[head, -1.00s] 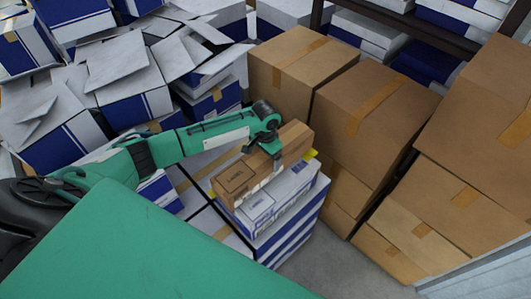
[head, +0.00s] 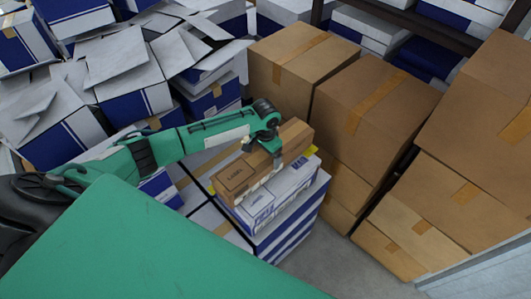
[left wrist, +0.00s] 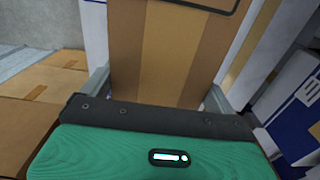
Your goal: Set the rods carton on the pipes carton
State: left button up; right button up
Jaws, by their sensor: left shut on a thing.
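A long brown carton (head: 262,166) with a printed label, apparently the rods carton, is held in my left gripper (head: 274,150). In the left wrist view the gripper's two fingers (left wrist: 160,92) stand on either side of the brown carton (left wrist: 168,50). Right below it is a flat white and blue carton (head: 283,199), apparently the pipes carton; its lettering is too small to read surely. The brown carton lies along it, covering much of its top. I cannot tell whether they touch. My right gripper is not in view.
The white carton sits on a white and blue stack (head: 298,229) with yellow marks near its top corners. Tall brown boxes (head: 365,108) stand close on the right. A heap of white and blue boxes (head: 125,85) lies behind at left. Grey floor (head: 330,265) is clear in front.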

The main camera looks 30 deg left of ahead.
pick_arm(q)
jog(key=o, duration=1.4)
jog(key=shift+f, duration=0.15)
jog(key=shift+r, duration=0.4)
notch_tip(320, 180, up, 13)
jog(key=b, duration=0.4)
